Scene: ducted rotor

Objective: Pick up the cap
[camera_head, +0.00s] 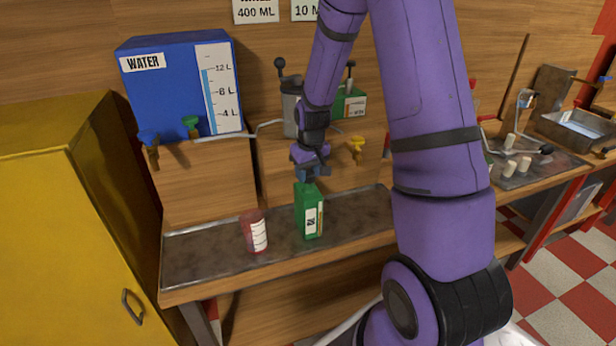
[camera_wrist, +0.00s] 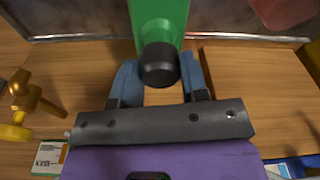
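The black cap (camera_wrist: 158,65) sits on the end of a green bottle (camera_wrist: 160,18) in the wrist view. The green bottle stands upright on the metal tray in the head view (camera_head: 307,208); its cap is mostly hidden there by my gripper (camera_head: 308,174). In the wrist view, the two blue fingers of my gripper (camera_wrist: 159,70) are apart, one on each side of the cap. A gap shows between each finger and the cap. My gripper is open and holds nothing.
A red cup-like container (camera_head: 254,232) with a label stands left of the bottle on the tray (camera_head: 195,260). A blue water tank (camera_head: 165,90) and a yellow tap (camera_head: 357,146) are behind. A yellow cabinet (camera_head: 60,220) stands at left.

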